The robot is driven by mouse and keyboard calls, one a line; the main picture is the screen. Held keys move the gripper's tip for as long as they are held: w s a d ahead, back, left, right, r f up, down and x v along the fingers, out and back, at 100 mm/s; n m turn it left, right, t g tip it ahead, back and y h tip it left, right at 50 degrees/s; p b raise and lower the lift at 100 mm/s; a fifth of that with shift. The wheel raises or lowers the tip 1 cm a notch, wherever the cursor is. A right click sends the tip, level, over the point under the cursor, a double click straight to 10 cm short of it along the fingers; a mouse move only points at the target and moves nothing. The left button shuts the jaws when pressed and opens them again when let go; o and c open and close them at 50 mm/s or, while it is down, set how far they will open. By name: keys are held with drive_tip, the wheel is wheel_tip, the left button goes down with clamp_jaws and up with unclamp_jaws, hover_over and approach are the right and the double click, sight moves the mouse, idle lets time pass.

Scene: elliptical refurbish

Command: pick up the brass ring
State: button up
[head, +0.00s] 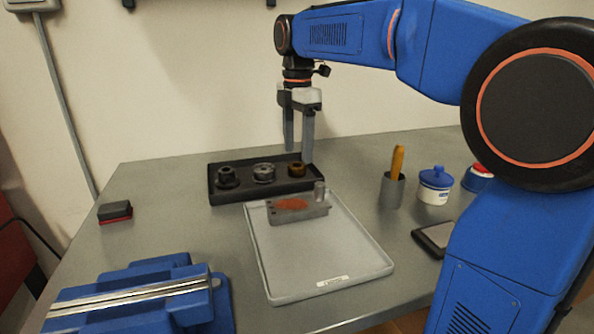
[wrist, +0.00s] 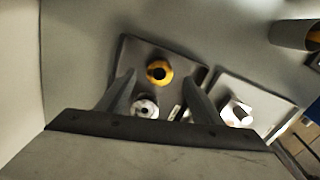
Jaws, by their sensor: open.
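The brass ring (head: 296,169) sits at the right end of a black tray (head: 216,193). In the wrist view the brass ring (wrist: 159,72) is a yellow-gold ring with a dark centre, beyond the fingertips. My gripper (head: 299,156) is open and empty above the tray, its two fingers pointing down. In the wrist view my gripper (wrist: 158,88) has its fingers spread, with a silver part (wrist: 146,107) between them. In the head view the silver part (head: 264,173) is in the middle of the tray, left of the brass ring.
A black part (head: 227,177) is at the tray's left end. A light tray (head: 272,271) holds a grey block (head: 318,211) with a rusty patch. A cup with an orange-handled tool (head: 392,189) and a blue-lidded jar (head: 435,190) stand right. A blue vise (head: 140,298) is front left.

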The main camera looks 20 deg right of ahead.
sight(297, 165)
drive_tip(key=shift+a+f, duration=0.1)
drive_tip(key=shift+f, duration=1.8)
drive_tip(key=shift+c, duration=0.7)
